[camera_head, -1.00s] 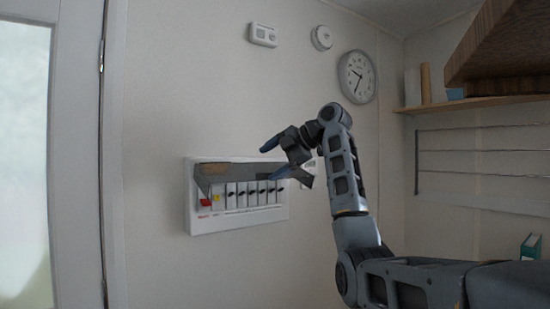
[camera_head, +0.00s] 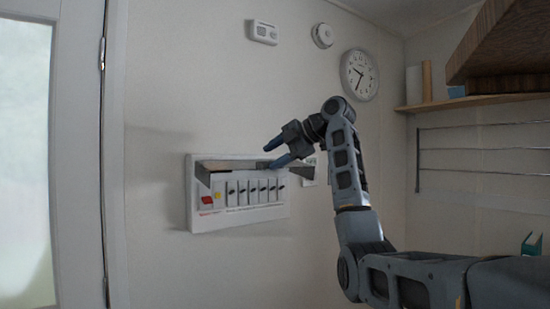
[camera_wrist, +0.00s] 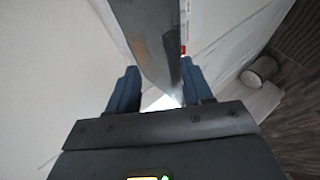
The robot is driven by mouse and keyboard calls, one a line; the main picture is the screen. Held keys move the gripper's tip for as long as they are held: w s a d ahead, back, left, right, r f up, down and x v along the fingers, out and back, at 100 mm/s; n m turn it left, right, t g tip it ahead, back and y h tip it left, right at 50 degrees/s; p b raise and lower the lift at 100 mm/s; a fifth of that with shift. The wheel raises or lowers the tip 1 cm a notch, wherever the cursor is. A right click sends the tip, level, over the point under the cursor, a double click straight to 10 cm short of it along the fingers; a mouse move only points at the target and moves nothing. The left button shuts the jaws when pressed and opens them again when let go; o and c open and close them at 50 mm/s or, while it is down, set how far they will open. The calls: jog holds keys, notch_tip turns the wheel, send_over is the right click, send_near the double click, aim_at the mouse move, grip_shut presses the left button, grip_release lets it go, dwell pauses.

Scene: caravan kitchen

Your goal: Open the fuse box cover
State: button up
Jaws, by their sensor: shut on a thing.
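The white fuse box (camera_head: 196,222) is on the wall left of my arm. The dark grey cover (camera_head: 235,164) is swung up along the top of the box and stands out from the wall, seen nearly edge-on. My gripper (camera_head: 271,155) is at the cover's right end, shut on it. In the wrist view the cover (camera_wrist: 152,40) runs between the two blue fingers of my gripper (camera_wrist: 161,85). The exact contact is partly hidden.
A door frame (camera_head: 115,150) stands to the left. A clock (camera_head: 358,75), a round detector (camera_head: 322,36) and a small white box (camera_head: 263,32) are on the wall above. A shelf (camera_head: 480,102) and a wire rack (camera_head: 480,150) are to the right.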

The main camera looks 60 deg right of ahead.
jog(key=b+v, duration=0.1)
jog(key=v, duration=0.6)
jog(key=shift+b, duration=0.3)
jog(key=shift+o, duration=0.2)
jog(key=shift+s, duration=0.1)
